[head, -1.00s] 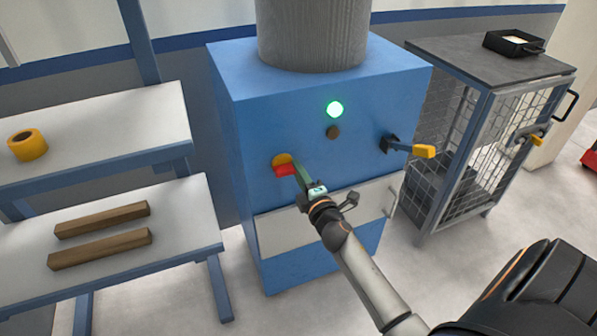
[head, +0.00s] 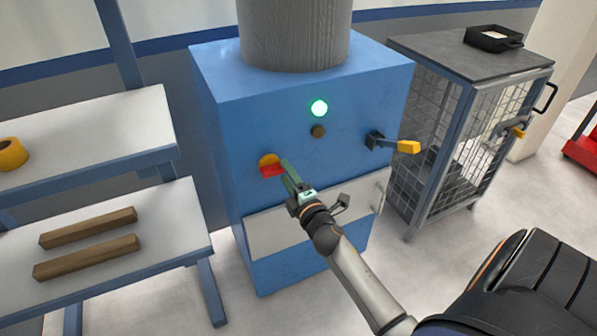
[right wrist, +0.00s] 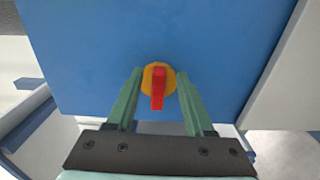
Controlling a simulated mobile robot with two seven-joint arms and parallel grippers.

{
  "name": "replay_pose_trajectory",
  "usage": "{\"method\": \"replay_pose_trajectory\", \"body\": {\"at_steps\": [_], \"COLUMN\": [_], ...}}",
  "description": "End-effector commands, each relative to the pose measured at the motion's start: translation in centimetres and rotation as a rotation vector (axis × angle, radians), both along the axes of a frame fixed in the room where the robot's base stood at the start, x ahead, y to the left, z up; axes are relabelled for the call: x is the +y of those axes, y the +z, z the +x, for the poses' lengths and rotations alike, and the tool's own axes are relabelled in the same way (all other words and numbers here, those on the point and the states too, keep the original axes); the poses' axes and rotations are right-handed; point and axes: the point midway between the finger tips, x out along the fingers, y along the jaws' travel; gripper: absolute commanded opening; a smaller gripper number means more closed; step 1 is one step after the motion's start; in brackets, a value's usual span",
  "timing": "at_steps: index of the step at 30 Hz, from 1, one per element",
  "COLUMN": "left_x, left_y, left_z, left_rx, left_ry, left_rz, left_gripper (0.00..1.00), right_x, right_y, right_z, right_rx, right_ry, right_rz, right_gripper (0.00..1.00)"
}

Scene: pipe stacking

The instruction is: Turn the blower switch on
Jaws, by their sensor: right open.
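The switch is a red handle (head: 271,170) on a round yellow disc (head: 268,159), set on the front of the blue machine (head: 222,125). In the right wrist view the red handle (right wrist: 158,90) points down the picture from the yellow disc (right wrist: 149,75). My right gripper (head: 284,168) is beside the switch, just to its right in the head view. In the right wrist view its two green fingers (right wrist: 159,92) are open, one on each side of the switch, with gaps showing. Nothing is held. A lit green lamp (head: 319,108) sits higher on the panel. My left gripper is out of view.
A yellow-ended lever (head: 404,147) sticks out at the panel's right. A pale drawer-like panel with a handle (head: 379,199) is below. A mesh cage (head: 432,171) stands to the right. Shelves with wooden bars (head: 88,228) and a yellow roll (head: 11,154) are at left.

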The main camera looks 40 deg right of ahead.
Motion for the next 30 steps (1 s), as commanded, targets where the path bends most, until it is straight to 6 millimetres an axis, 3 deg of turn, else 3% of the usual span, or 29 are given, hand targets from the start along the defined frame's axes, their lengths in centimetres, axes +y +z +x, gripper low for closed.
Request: {"method": "replay_pose_trajectory", "body": {"at_steps": [9, 15, 21, 30], "left_x": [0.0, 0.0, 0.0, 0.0], "left_y": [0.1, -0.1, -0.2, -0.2], "left_z": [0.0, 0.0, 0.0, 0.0], "left_rx": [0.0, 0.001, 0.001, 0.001], "left_ry": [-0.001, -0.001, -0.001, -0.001], "left_rz": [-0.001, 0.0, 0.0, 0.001], "left_gripper": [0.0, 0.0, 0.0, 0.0], "right_x": [1.5, 2.3, 2.6, 2.6], "right_y": [-0.1, -0.1, 0.0, 0.0], "right_z": [-6.3, -9.4, -10.7, -10.9], "right_rx": [0.003, 0.002, 0.001, 0.0], "right_ry": [-0.001, -0.001, 0.0, 0.0], "right_rz": [0.002, 0.003, -0.001, -0.001], "right_gripper": [0.53, 0.53, 0.53, 0.53]}}
